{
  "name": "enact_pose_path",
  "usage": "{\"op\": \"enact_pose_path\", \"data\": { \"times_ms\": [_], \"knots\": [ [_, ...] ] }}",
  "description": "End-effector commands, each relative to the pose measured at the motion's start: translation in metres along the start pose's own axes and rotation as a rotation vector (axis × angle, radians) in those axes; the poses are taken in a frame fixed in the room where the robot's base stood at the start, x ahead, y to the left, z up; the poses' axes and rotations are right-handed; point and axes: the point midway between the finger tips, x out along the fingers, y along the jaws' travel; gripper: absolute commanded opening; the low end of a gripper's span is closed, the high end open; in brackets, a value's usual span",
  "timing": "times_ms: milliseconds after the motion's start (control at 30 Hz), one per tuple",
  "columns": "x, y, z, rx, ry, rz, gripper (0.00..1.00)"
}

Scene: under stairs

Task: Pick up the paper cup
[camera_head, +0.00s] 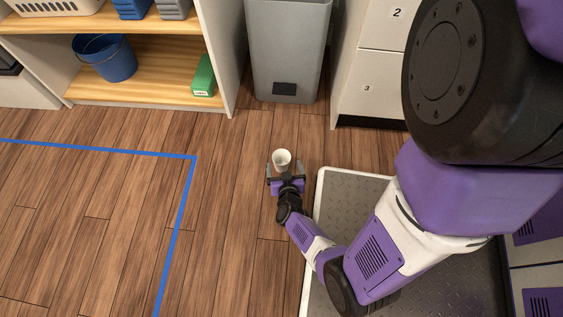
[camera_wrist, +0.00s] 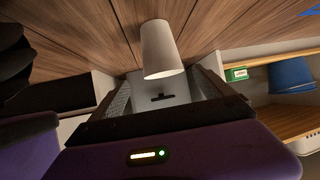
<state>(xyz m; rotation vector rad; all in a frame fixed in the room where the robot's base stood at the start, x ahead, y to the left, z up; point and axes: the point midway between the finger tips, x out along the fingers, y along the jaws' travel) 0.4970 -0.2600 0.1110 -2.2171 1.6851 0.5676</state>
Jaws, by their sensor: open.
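A white paper cup (camera_head: 282,158) stands upright on the wooden floor, its open rim facing up in the head view. My gripper (camera_head: 284,168) is low at the floor, reaching toward the cup from the near side. Its fingers are open, one on each side of the cup. In the wrist view, which is upside down, the cup (camera_wrist: 161,50) shows between the two spread fingers (camera_wrist: 165,88) with gaps on both sides. How deep the cup sits between the fingers is hard to tell.
A grey bin (camera_head: 288,50) stands behind the cup, beside white numbered lockers (camera_head: 372,70). A wooden shelf (camera_head: 150,78) at upper left holds a blue bucket (camera_head: 106,58) and a green box (camera_head: 204,76). Blue tape (camera_head: 185,205) marks clear floor on the left. A metal-plated platform (camera_head: 350,187) lies right.

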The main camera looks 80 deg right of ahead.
Motion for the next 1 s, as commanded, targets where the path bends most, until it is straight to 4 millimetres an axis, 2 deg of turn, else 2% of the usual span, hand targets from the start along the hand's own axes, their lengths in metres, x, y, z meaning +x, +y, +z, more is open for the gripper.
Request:
{"op": "enact_pose_path", "data": {
  "times_ms": [500,833,1000],
  "knots": [
    [0.060,-0.005,0.004,0.000,0.001,-0.002,0.91],
    [0.065,-0.005,0.002,-0.001,0.000,-0.003,0.91],
    [0.065,-0.005,0.002,-0.001,-0.001,-0.003,0.57]
  ]
}}
